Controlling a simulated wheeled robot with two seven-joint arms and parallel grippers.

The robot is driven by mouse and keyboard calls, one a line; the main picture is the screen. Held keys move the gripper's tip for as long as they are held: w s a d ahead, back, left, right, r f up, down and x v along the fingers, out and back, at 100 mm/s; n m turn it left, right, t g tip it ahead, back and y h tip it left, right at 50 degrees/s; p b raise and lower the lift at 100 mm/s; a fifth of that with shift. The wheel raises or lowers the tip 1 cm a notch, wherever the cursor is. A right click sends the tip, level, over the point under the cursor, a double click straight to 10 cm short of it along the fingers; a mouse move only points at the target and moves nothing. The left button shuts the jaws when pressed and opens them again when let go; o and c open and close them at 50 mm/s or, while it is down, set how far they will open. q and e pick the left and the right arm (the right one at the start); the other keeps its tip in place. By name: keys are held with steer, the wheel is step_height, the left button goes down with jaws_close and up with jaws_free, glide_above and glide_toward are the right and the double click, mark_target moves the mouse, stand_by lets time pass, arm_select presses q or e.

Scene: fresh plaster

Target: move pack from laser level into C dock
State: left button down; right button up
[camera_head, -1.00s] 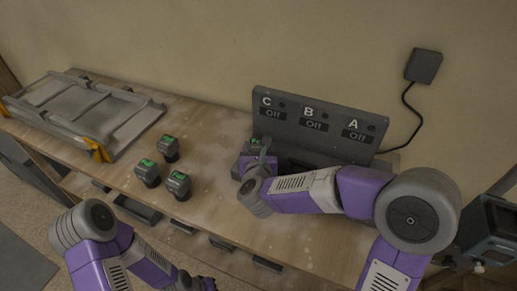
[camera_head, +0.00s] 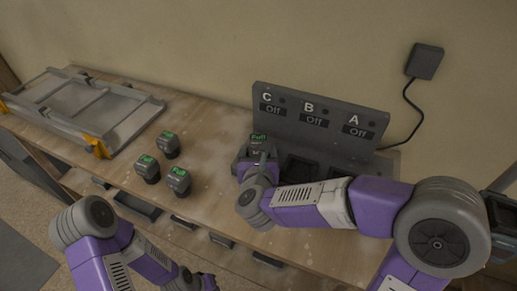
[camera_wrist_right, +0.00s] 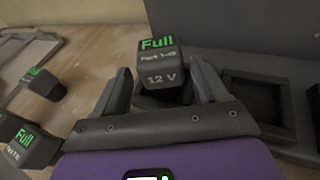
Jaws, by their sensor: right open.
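A dark grey pack with a green "Full" label (camera_head: 258,142) is at the left end of the charger (camera_head: 345,138), below the letter C; its readout says Off. In the right wrist view the pack (camera_wrist_right: 161,73) reads "Full" and "12 V". My right gripper (camera_wrist_right: 163,82) is open, with one finger on each side of the pack. Whether the pack is fully seated in the C dock is hidden. My left arm (camera_head: 100,240) is at the bottom left; its gripper does not show clearly. I cannot make out the laser level with certainty.
Several other packs, including one labelled Full (camera_head: 178,181), stand on the bench (camera_head: 215,125) left of the charger. An empty dock recess (camera_wrist_right: 255,105) is right of the held-over pack. A grey metal frame (camera_head: 85,105) lies at the left. A dark device (camera_head: 504,215) stands partly hidden at the right edge.

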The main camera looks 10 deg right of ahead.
steer(key=v, duration=0.6)
steer(key=shift+s, duration=0.25)
stand_by(0.7)
